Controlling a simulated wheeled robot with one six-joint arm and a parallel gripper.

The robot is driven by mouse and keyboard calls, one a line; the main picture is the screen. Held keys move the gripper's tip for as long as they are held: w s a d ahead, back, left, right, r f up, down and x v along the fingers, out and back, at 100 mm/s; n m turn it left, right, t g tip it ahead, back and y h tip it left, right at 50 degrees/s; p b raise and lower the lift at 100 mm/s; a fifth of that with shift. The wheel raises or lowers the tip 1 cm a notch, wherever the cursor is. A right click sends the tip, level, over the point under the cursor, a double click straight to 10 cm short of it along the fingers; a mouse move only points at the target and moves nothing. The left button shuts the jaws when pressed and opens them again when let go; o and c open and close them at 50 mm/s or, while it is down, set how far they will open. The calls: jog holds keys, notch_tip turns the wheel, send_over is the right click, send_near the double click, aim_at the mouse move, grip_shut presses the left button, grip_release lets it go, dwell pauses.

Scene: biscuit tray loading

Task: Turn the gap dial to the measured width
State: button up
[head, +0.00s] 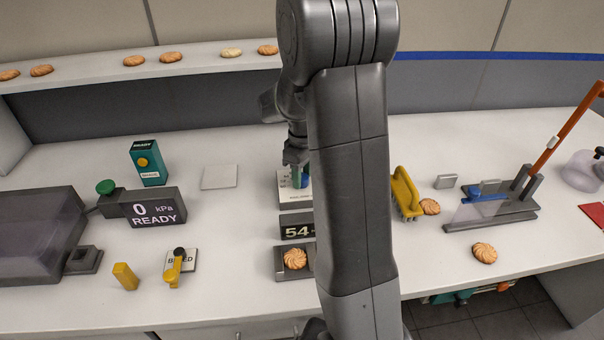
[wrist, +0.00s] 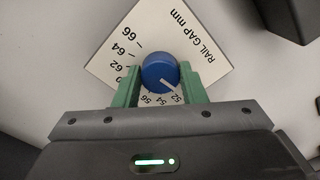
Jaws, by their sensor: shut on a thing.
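The gap dial is a blue round knob (wrist: 160,72) on a white plate (wrist: 113,45) marked "RAIL GAP mm". Numbers from 52 to 66 run around it, some hidden by my fingers. In the head view my gripper (head: 298,178) is down at the dial plate (head: 288,201), partly behind my arm. A dark display (head: 297,231) reads "54" with more hidden by my arm. A biscuit (head: 295,259) lies on the grey pad before it.
A "0 kPa READY" display (head: 155,210) and a teal box (head: 148,163) stand at left. A yellow lever (head: 174,270) is in front. Right of my arm are a yellow-handled tool (head: 405,192), loose biscuits (head: 484,253) and a rail fixture with an orange lever (head: 565,125).

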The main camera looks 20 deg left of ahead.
aim_at(303, 177)
jog(key=shift+m, duration=0.5)
jog(key=m, duration=0.3)
jog(key=shift+m, duration=2.7)
jog(key=o, duration=1)
jog(key=shift+r, duration=0.1)
notch_tip(303, 177, up, 14)
jog(key=shift+d+f+b, duration=0.15)
jog(key=shift+b, duration=0.15)
